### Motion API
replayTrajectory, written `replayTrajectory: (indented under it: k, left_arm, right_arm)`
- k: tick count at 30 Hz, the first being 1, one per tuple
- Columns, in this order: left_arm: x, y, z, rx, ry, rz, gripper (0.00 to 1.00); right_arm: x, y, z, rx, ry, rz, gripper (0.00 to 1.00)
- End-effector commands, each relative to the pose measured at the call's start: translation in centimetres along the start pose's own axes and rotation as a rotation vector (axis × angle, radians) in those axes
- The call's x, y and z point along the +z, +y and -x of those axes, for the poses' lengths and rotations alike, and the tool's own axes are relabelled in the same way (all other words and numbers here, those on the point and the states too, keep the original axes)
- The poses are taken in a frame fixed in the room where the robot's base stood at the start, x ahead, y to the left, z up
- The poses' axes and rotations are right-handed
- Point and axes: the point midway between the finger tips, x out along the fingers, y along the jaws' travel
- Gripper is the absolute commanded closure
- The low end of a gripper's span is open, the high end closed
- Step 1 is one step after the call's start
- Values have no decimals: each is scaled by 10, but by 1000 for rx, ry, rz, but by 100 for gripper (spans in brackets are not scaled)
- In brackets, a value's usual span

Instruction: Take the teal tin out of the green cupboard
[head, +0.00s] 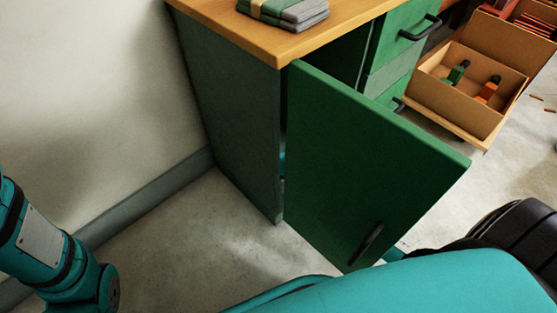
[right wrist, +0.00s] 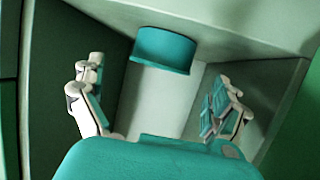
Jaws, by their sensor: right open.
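The green cupboard (head: 237,130) stands against the wall with its green door (head: 365,170) swung open toward me. The door hides most of the inside in the head view; only a thin teal sliver shows at the gap, and I cannot tell what it is. In the right wrist view the teal tin (right wrist: 163,52) is inside the cupboard. My right gripper (right wrist: 157,100) is open and empty, with its fingers spread to either side and the tin beyond them, between their lines. My left gripper is out of view; only part of the left arm shows.
The door's dark handle (head: 367,243) faces my body. Folded cloths (head: 285,10) lie on the wooden top (head: 240,35). Green drawers (head: 400,45) and an open cardboard box (head: 450,105) with small items are at the right. Bare floor (head: 190,240) lies left of the cupboard.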

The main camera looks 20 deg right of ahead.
Motion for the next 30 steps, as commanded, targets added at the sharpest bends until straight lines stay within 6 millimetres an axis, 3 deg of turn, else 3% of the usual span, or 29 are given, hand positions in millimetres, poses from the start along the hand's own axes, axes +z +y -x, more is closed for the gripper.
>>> replayTrajectory:
  k: [10, 18, 27, 30]
  left_arm:
    - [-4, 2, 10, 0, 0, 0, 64]
    - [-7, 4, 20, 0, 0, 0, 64]
    - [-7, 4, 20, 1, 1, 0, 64]
    - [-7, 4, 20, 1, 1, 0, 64]
  right_arm:
    - [-2, -1, -33, 0, 2, 3, 0]
    - [-5, -3, -71, 0, 1, 2, 0]
    - [-6, -4, -75, 0, -1, 0, 0]
    - [-6, -4, -75, 0, -1, 0, 12]
